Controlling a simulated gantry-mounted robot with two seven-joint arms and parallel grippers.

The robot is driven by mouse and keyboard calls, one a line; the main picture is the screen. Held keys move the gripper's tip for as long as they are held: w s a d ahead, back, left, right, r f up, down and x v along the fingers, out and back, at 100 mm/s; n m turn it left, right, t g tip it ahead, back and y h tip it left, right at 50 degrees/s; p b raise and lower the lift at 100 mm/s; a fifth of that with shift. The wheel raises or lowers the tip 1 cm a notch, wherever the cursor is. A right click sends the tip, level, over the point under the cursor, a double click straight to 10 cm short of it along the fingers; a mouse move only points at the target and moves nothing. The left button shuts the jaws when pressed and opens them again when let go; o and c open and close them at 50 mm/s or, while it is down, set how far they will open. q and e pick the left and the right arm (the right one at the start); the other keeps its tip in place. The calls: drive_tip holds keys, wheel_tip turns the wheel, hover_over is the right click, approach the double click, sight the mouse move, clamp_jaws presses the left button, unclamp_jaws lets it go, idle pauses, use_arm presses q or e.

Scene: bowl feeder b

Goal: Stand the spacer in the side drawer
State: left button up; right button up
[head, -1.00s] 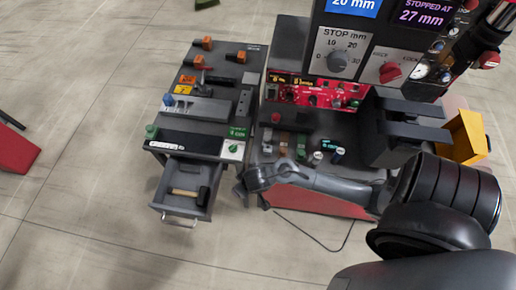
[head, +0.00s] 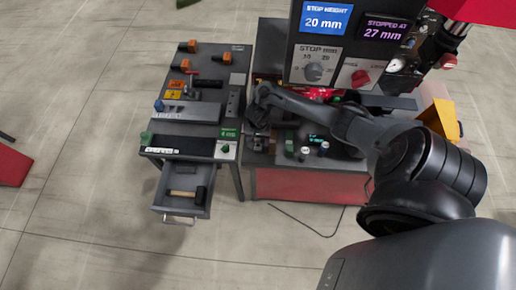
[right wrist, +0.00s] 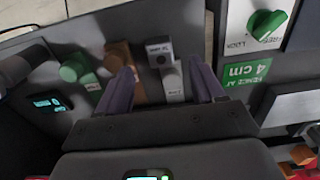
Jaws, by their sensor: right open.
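The side drawer (head: 170,208) is pulled open under the left bench, and a hammer (head: 187,194) with a wooden handle lies in it. My right gripper (head: 258,132) is over the left edge of the right bench. In the right wrist view its two dark fingers (right wrist: 164,82) are spread apart, pointing at a row of small blocks. I cannot tell which block is the spacer. My left gripper is not in view.
A green block (right wrist: 76,68) stands left of the brown one. The left bench (head: 205,130) carries orange blocks and fixtures. A tall control panel (head: 350,50) rises behind.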

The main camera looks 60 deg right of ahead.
sight(258, 147)
wheel_tip(258, 147, down, 4)
drive_tip(key=shift+b, duration=0.75)
drive_tip(key=shift+f, duration=0.55)
drive_tip(key=c, duration=1.2)
